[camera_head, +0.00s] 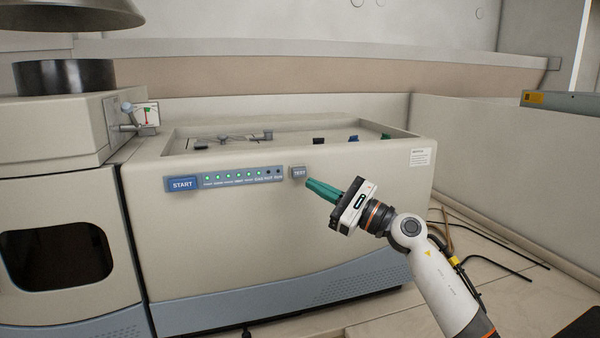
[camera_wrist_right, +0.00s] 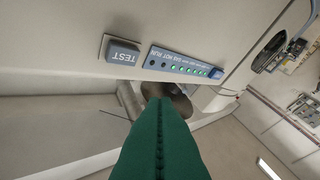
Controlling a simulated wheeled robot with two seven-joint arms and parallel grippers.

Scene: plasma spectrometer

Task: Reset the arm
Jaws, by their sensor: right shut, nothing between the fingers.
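My right gripper (camera_head: 322,191) has green fingers pressed together, with nothing between them. Its tips are near the grey TEST button (camera_head: 298,172) on the front of the spectrometer (camera_head: 260,230), a little below and right of it. I cannot tell whether they touch the panel. In the right wrist view the shut green fingers (camera_wrist_right: 160,115) point toward the machine, and the TEST button (camera_wrist_right: 122,53) shows at upper left, apart from them. My left gripper is not in view.
A blue START button (camera_head: 181,184) and a strip of green lights (camera_head: 240,177) are left of TEST. A grey unit with a dark window (camera_head: 55,258) stands at left. Dark cables (camera_head: 490,250) lie on the bench at right. A low wall (camera_head: 500,150) runs behind the arm.

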